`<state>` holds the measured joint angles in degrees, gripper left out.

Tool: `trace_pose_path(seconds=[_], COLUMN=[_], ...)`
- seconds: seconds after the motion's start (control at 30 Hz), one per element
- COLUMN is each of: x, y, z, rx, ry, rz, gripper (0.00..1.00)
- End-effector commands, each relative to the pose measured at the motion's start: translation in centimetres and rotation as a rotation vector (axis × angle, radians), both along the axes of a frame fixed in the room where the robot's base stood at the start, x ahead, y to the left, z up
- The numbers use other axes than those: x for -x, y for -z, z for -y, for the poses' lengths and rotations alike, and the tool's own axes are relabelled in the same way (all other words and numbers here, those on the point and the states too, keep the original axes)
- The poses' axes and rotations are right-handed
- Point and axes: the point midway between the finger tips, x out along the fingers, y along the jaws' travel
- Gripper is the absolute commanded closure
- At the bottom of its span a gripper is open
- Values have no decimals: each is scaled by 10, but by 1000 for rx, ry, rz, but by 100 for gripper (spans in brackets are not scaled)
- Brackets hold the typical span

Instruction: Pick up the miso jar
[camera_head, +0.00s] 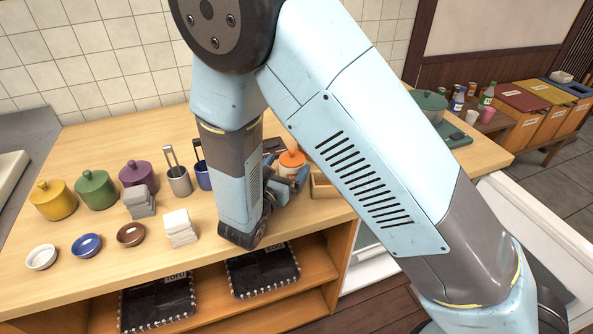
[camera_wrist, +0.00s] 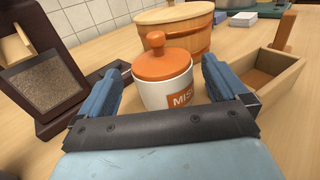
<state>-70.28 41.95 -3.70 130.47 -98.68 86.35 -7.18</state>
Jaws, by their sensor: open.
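The miso jar (camera_wrist: 165,88) is a white pot with an orange lid, a round knob and an orange label partly reading "MIS". It stands upright on the wooden counter. In the head view its orange lid (camera_head: 292,158) shows just beyond my gripper, and most of its body is hidden. My gripper (camera_wrist: 162,88) is open, with one blue finger on each side of the jar in the wrist view. I cannot tell whether either finger touches it. In the head view my gripper (camera_head: 287,186) is low over the counter, partly hidden by my arm.
A dark wooden box with a glass front (camera_wrist: 50,80) stands left of the jar. A round wooden tub (camera_wrist: 180,32) is close behind it. An open wooden box (camera_wrist: 262,78) is at right. Purple (camera_head: 139,174), green (camera_head: 97,190) and yellow (camera_head: 52,201) pots stand farther left on the counter.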

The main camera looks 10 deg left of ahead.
Motion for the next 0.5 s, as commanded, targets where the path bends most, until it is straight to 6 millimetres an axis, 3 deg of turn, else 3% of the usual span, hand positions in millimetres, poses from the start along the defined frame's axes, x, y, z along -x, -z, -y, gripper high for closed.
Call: trace_pose_path(seconds=[0.5], x=[-50], y=[-2], z=[13], rx=[0], ry=[2], rz=[1], gripper=[0])
